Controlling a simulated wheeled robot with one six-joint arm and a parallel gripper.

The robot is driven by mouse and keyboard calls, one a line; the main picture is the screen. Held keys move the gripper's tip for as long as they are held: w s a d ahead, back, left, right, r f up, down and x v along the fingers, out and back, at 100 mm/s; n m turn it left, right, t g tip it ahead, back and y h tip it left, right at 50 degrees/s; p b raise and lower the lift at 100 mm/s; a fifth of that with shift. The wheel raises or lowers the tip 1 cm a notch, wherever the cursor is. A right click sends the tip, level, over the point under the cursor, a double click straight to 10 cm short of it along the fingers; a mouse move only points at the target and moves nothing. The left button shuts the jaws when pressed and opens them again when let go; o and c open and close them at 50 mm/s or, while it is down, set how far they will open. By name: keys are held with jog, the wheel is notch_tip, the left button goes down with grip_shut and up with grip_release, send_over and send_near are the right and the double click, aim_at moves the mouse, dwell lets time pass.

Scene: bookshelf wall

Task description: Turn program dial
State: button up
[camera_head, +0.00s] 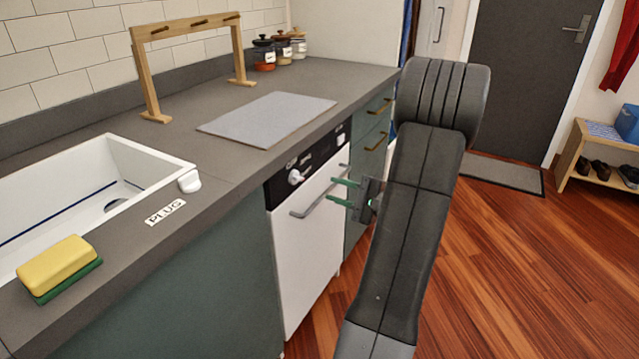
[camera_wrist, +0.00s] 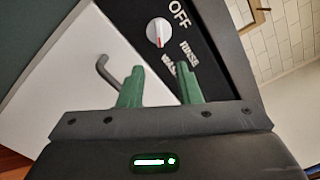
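The program dial (camera_wrist: 159,31) is a white round knob with a red mark, on the black control panel (camera_wrist: 205,60) of a white dishwasher (camera_head: 309,235). Labels OFF, RINSE and a partly hidden one beginning WA surround it in the wrist view. The dial also shows in the head view (camera_head: 295,176). My gripper (camera_wrist: 160,82) has two green fingers, apart with nothing between them. In the head view my gripper (camera_head: 337,190) is in front of the dishwasher, to the right of the dial and clear of it.
A bar handle (camera_head: 318,196) sticks out from the dishwasher door below the panel; it also shows left of my fingers in the wrist view (camera_wrist: 105,72). The grey counter (camera_head: 215,165) overhangs above. The wooden floor (camera_head: 500,270) at right is clear.

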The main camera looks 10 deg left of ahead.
aim_at(297, 178)
jog(key=v, duration=0.5)
jog(key=shift+d, duration=0.1)
jog(key=b+x, duration=0.1)
jog(key=x, duration=1.3)
jog(key=shift+f, duration=0.1)
jog(key=shift+s+d, duration=0.1)
